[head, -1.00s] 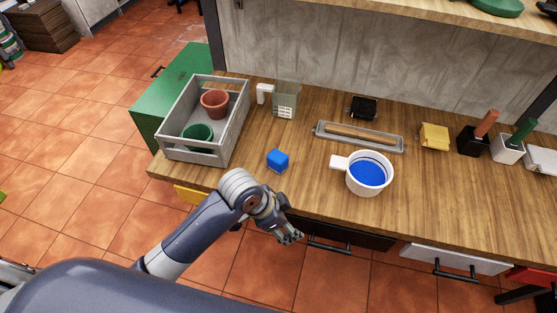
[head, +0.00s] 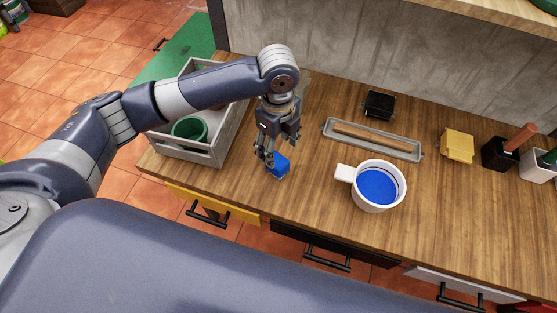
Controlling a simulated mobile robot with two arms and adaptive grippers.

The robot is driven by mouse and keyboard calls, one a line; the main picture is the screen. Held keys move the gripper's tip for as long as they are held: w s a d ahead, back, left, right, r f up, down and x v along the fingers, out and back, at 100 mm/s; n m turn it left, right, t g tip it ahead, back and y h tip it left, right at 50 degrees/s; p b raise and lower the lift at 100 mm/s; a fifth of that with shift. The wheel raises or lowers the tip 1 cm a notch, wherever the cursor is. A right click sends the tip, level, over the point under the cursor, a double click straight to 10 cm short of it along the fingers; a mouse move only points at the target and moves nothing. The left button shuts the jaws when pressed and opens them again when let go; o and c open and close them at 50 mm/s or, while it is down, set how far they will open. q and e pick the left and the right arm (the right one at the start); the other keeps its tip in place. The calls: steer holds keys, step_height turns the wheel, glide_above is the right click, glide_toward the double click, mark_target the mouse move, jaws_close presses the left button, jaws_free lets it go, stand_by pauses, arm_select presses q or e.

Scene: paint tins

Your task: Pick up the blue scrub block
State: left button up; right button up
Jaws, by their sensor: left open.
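The blue scrub block (head: 281,168) sits on the wooden worktop near its front edge, between the grey crate and the white cup of blue paint. My left gripper (head: 268,163) points down at the block from above, with its fingers at the block's left side. The fingers are open and partly cover the block. Whether they touch it I cannot tell. My right gripper is not in view.
The grey crate (head: 232,138) with a green pot (head: 189,131) stands left of the block. The white cup (head: 393,204) stands to its right. A long grey tray (head: 402,154), a black item (head: 379,104) and a yellow item (head: 457,145) lie farther back.

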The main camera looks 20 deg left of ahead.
mark_target(277, 160)
arm_select(q)
step_height(277, 160, down, 2)
steer(key=shift+s+f, duration=0.1)
step_height(277, 160, down, 5)
steer(key=shift+s+r+p, duration=0.1)
steer(key=shift+s+p, duration=0.05)
steer(key=shift+p, duration=0.2)
steer(key=shift+f, duration=0.35)
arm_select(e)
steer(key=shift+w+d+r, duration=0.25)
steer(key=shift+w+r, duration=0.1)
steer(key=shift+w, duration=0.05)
arm_select(q)
steer(key=shift+c, duration=0.2)
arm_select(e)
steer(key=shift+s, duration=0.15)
arm_select(q)
steer(key=c, duration=1.3)
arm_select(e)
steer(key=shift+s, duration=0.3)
arm_select(q)
steer(key=shift+r, duration=0.1)
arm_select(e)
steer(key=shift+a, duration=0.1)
